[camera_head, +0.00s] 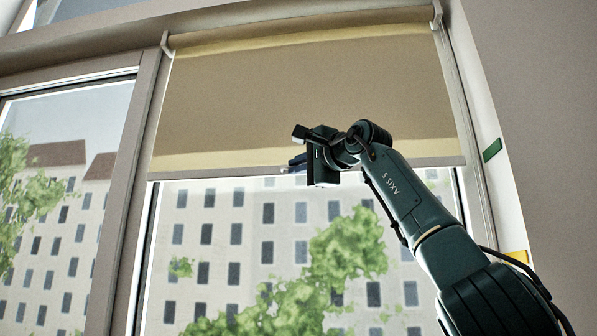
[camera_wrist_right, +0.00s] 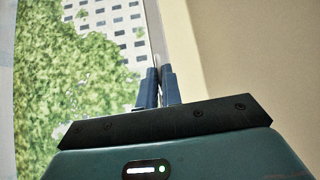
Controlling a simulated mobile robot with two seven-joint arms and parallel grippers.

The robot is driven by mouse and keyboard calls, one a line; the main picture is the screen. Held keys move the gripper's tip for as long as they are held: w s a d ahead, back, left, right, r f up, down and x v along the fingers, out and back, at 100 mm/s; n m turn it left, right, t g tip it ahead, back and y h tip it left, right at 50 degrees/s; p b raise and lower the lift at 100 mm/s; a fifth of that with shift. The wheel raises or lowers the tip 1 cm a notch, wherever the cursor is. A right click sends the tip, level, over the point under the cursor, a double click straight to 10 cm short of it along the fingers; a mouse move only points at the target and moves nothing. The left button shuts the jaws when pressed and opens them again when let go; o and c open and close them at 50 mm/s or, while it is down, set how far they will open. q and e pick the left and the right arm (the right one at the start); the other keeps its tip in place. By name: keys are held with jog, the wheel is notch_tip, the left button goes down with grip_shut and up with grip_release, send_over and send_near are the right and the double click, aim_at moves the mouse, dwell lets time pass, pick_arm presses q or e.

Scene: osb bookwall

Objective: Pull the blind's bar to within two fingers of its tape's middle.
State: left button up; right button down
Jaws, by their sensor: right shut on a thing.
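The tan blind (camera_head: 300,90) hangs partway down the right window, with pale yellow bands near its top and bottom. Its thin grey bar (camera_head: 215,173) runs along the lower edge. My right gripper (camera_head: 296,164) is at the bar, near its middle. In the wrist view its two blue fingers (camera_wrist_right: 159,86) are closed on the bar's edge (camera_wrist_right: 157,40). A green tape (camera_head: 492,150) is on the white reveal right of the blind, near the height of the bar's right end in the picture. A yellow tape (camera_head: 515,257) sits lower, partly hidden by my arm. My left gripper is out of view.
The window frame post (camera_head: 127,200) stands left of the blind, with another pane beyond it. Below the bar is bare glass with buildings and trees outside. A plain wall (camera_head: 550,120) is at the right. My right arm covers the lower right part of the window.

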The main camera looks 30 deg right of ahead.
jog(key=shift+r, duration=0.1)
dwell(0.3)
jog(key=c, duration=1.6)
grip_release()
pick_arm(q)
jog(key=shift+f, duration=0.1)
pick_arm(e)
jog(key=shift+o, duration=0.2)
jog(key=shift+s, duration=0.1)
